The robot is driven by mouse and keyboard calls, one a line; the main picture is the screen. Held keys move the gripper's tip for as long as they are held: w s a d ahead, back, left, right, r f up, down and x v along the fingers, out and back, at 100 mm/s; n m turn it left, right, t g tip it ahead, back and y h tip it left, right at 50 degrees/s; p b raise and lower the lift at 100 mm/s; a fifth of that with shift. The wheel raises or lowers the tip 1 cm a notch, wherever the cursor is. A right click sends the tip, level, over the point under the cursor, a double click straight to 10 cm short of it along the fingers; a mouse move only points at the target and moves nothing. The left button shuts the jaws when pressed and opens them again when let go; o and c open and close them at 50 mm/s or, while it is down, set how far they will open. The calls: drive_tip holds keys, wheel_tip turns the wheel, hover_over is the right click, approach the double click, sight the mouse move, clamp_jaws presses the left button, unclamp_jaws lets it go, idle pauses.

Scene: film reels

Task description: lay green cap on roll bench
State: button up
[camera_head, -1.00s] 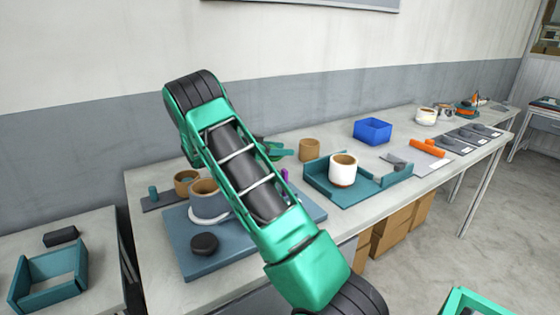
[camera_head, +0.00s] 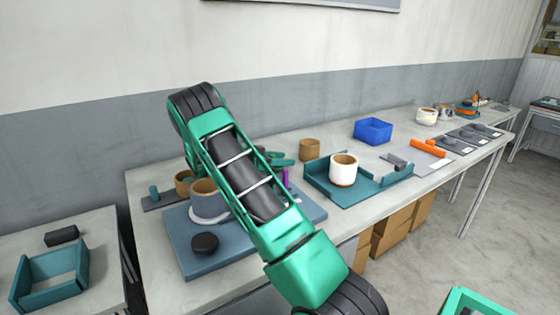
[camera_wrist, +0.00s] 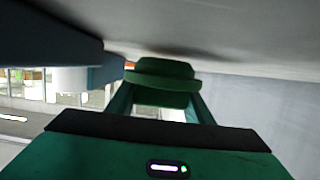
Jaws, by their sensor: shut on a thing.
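My gripper (camera_wrist: 160,102) is shut on the green cap (camera_wrist: 164,72), which sits between the fingertips in the wrist view. The cap is dark green with a wider, rounded rim. It is very close to a pale grey surface that has a shadow on it; I cannot tell whether they touch. In the head view the long grey roll bench (camera_head: 150,263) runs along the wall. A green part of my gripper or cap (camera_head: 283,160) shows low over the bench, behind my arm, which hides most of that spot.
A blue board (camera_head: 197,268) with a dark round piece (camera_head: 204,243) and pots lies below my arm. A tan pot (camera_head: 309,149) stands close right of the gripper. A teal tray (camera_head: 368,195) holds a white pot (camera_head: 343,169). A blue box (camera_head: 372,130) stands farther right.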

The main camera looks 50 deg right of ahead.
drive_tip(key=shift+f, duration=0.25)
drive_tip(key=shift+s+f, duration=0.1)
drive_tip(key=shift+f, duration=0.15)
drive_tip(key=o, duration=1)
drive_tip(key=shift+f, duration=0.15)
drive_tip(key=shift+o, duration=0.2)
drive_tip(key=shift+r, duration=0.35)
drive_tip(key=v, duration=0.8)
drive_tip(key=r+v, duration=0.1)
drive_tip(key=v, duration=0.3)
